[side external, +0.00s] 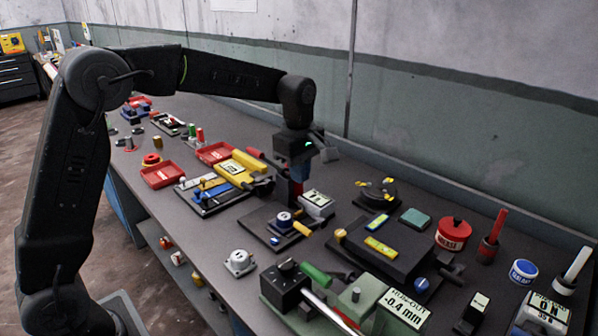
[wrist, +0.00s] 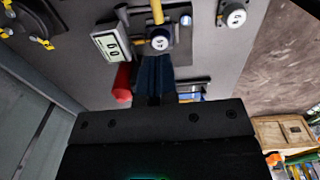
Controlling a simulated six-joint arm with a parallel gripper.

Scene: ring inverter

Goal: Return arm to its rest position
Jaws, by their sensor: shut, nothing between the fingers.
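My gripper (side external: 297,188) is shut and empty. I cannot tell whether the fingertips touch anything. My arm reaches out over the bench from the left, bent at the elbow.
The grey bench (side external: 205,240) is crowded. A yellow block (side external: 235,170) and red trays (side external: 163,174) lie to the left. The wall (side external: 430,110) rises behind.

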